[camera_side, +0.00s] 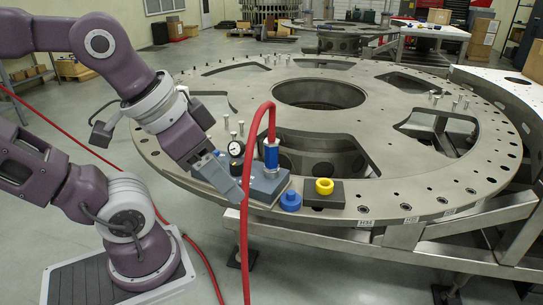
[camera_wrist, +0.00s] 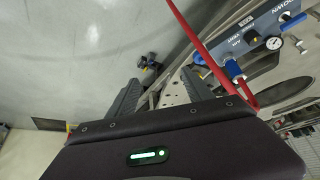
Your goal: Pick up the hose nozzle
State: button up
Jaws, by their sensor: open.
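The hose nozzle (camera_side: 271,153) is a blue and silver cylinder on the end of a red hose (camera_side: 246,200). In the side view it stands upright at a grey-blue block (camera_side: 268,184) near the front edge of the turret plate (camera_side: 430,190). My gripper (camera_side: 222,182) points down and right, left of the nozzle and apart from it. In the wrist view my gripper (camera_wrist: 164,92) has its two fingers spread, with nothing seen held between them. The red hose (camera_wrist: 190,32) passes to their right, by a blue part (camera_wrist: 232,70) that I cannot surely tell as the nozzle.
A pressure gauge (camera_side: 236,149) stands left of the nozzle, close to my gripper. A blue ring (camera_side: 290,200) and a yellow ring (camera_side: 324,186) on a dark block (camera_side: 322,199) sit to the right. Several upright pins (camera_side: 226,122) stand behind. The hose hangs over the plate's front edge.

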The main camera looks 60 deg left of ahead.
notch_tip(320, 180, up, 16)
jog(key=r+n+t+y, duration=0.1)
jog(key=n+t+y, duration=0.1)
jog(key=t+y, duration=0.6)
send_over(272, 155)
jog(key=a, duration=0.1)
jog(key=h, duration=0.1)
notch_tip(272, 155, down, 31)
jog(key=s+a+m+h, duration=0.25)
jog(key=m+h, duration=0.25)
jog(key=h, duration=0.5)
jog(key=shift+h, duration=0.3)
jog(key=x, duration=0.4)
jog(key=d+x, duration=0.1)
jog(key=x, duration=0.2)
jog(key=shift+s+f, duration=0.1)
jog(key=shift+f, duration=0.1)
grip_shut()
